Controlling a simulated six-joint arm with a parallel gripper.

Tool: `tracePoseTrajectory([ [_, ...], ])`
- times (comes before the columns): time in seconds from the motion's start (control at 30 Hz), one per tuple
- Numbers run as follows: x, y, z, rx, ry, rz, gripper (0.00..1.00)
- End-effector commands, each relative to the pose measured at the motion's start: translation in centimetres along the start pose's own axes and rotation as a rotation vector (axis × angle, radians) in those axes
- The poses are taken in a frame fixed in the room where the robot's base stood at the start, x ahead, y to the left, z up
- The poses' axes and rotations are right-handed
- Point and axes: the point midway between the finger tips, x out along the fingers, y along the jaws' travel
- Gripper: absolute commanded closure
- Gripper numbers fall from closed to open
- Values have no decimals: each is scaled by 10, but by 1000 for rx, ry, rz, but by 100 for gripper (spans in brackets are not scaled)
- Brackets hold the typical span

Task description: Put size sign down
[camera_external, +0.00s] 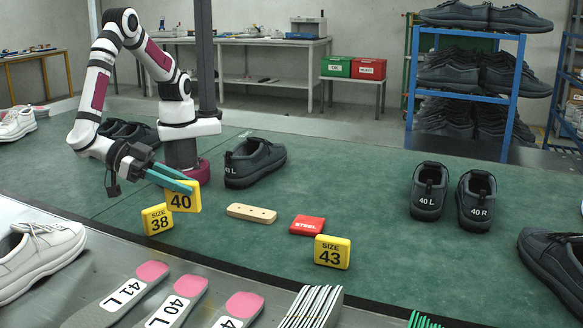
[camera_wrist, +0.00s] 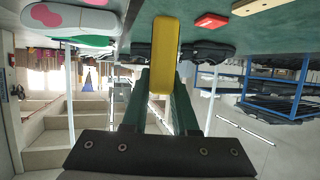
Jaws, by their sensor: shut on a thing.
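A yellow size sign marked 40 (camera_external: 181,199) is between the teal fingers of my gripper (camera_external: 178,182), which is shut on it. It stands roughly upright close above or on the green surface; I cannot tell whether it touches. In the wrist view the yellow sign (camera_wrist: 164,52) sits between the fingertips of my gripper (camera_wrist: 163,85), seen edge-on. A yellow sign marked SIZE 38 (camera_external: 157,219) stands just left of the held sign. Another marked SIZE 43 (camera_external: 332,252) stands to the right.
A wooden piece (camera_external: 251,213) and a red STEEL block (camera_external: 307,225) lie between the signs. A dark shoe (camera_external: 254,163) stands behind, with a 40 L shoe (camera_external: 428,192) and a 40 R shoe (camera_external: 476,200) at right. Insoles (camera_external: 176,300) lie in front. The green surface right of centre is clear.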

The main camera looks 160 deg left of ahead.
Motion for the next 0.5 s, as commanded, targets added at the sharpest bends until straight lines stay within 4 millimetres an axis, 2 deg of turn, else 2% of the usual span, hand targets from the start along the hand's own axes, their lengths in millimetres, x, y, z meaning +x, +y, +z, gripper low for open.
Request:
tracePoseTrajectory([
  [0.03, -24, -10, 10, -4, 1, -10, 100],
  [0.1, -50, -27, 20, -14, 1, -35, 100],
  [0.2, -73, -45, 29, -26, 1, -61, 100],
  [0.27, -80, -52, 32, -30, 0, -71, 100],
  [0.37, -68, -56, 36, -33, 3, -82, 100],
  [0.5, -17, -54, 43, -32, 2, -85, 100],
])
